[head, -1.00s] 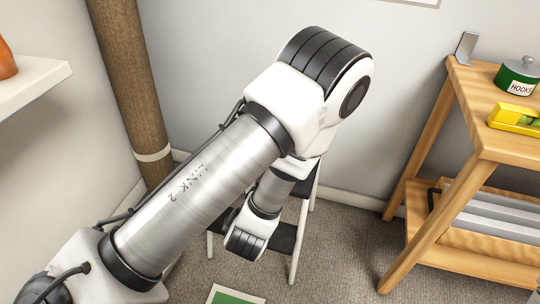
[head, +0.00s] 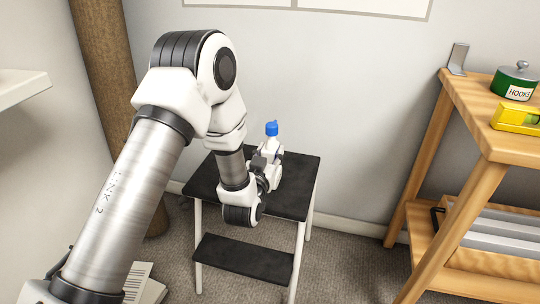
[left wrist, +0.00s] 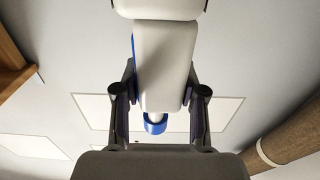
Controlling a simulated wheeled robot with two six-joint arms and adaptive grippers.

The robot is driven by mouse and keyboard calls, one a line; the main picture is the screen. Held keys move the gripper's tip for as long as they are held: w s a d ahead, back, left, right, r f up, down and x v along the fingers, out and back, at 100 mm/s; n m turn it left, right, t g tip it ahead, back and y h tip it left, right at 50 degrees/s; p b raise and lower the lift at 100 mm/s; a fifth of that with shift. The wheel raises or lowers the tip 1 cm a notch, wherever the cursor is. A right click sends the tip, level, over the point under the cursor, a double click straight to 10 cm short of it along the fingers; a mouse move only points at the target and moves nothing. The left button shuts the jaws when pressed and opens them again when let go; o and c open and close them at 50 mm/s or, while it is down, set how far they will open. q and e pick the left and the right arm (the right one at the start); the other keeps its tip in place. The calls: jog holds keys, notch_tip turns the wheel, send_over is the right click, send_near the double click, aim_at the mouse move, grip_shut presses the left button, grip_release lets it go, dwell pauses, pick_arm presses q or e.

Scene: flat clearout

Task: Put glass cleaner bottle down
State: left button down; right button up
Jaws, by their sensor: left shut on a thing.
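The glass cleaner bottle (head: 271,147) is white with a blue cap (head: 272,128). It stands upright over the black top of a step stool (head: 297,172) in the head view. My left gripper (head: 266,174) is shut on it, and the gripper and arm hide its lower part. I cannot tell whether its base touches the stool top. In the left wrist view, the white bottle (left wrist: 165,60) sits between the two dark fingers of my left gripper (left wrist: 165,95), with some blue at its lower end. My right gripper is not in view.
A wooden shelf unit (head: 470,105) stands at the right, with a green tin (head: 514,82) and a yellow item (head: 517,118) on top. A brown column (head: 107,90) and a white shelf (head: 20,92) are at the left. The stool's lower step (head: 245,260) is bare.

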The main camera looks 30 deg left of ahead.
pick_arm(q)
jog(key=c, duration=0.7)
grip_release()
jog(key=shift+f, duration=0.1)
jog(key=shift+o, duration=0.2)
jog(key=shift+s, duration=0.15)
jog(key=p+v, duration=0.2)
jog(key=v, duration=0.9)
jog(key=s+d+f+g+h, duration=0.1)
jog(key=s+f+g, duration=0.3)
jog(key=f, duration=0.3)
jog(key=s+d+f+m+g+h, duration=0.1)
jog(key=s+f+g, duration=0.25)
jog(key=f, duration=0.45)
jog(key=s+d+f+g+h, duration=0.1)
jog(key=s+f+g, duration=0.2)
jog(key=s+f, duration=0.3)
jog(key=s+d+f+g, duration=0.1)
jog(key=s+f+g, duration=0.2)
jog(key=s, duration=0.3)
jog(key=s+d+f+m+g+h, duration=0.1)
jog(key=s+f+g, duration=0.3)
jog(key=s, duration=0.2)
jog(key=shift+s+d+f, duration=0.15)
jog(key=shift+d+f, duration=0.05)
jog(key=shift+f, duration=0.2)
